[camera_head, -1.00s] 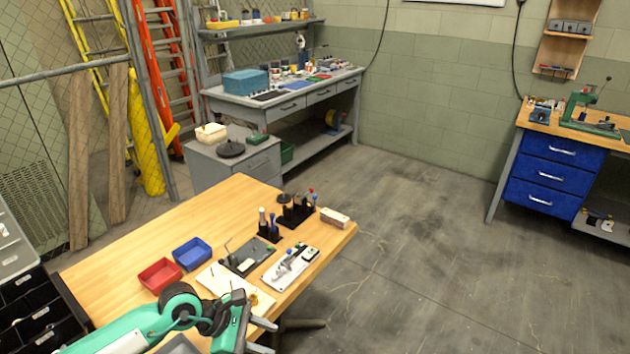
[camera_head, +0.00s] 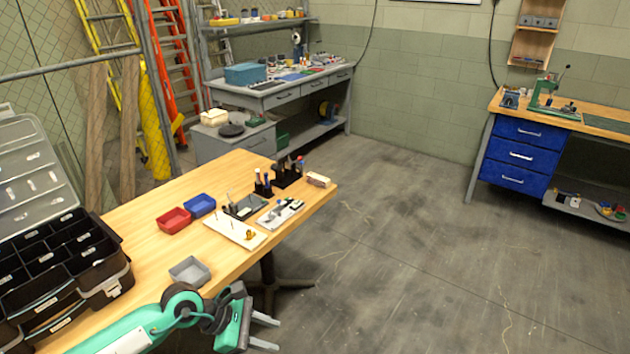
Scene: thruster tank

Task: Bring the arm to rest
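My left arm, green and white, comes in from the lower left. Its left gripper (camera_head: 264,332) is at the bottom of the head view, in front of the wooden table's near edge. Its two grey fingers point right and stand apart, with nothing between them. It touches nothing that I can see. My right gripper is not in view.
The wooden table (camera_head: 150,215) holds a red bin (camera_head: 173,220), a blue bin (camera_head: 199,205), a grey bin (camera_head: 189,271), a white board (camera_head: 234,232) and tool holders (camera_head: 289,171). A black organizer (camera_head: 65,260) stands at the left. The floor (camera_head: 430,250) at right is clear.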

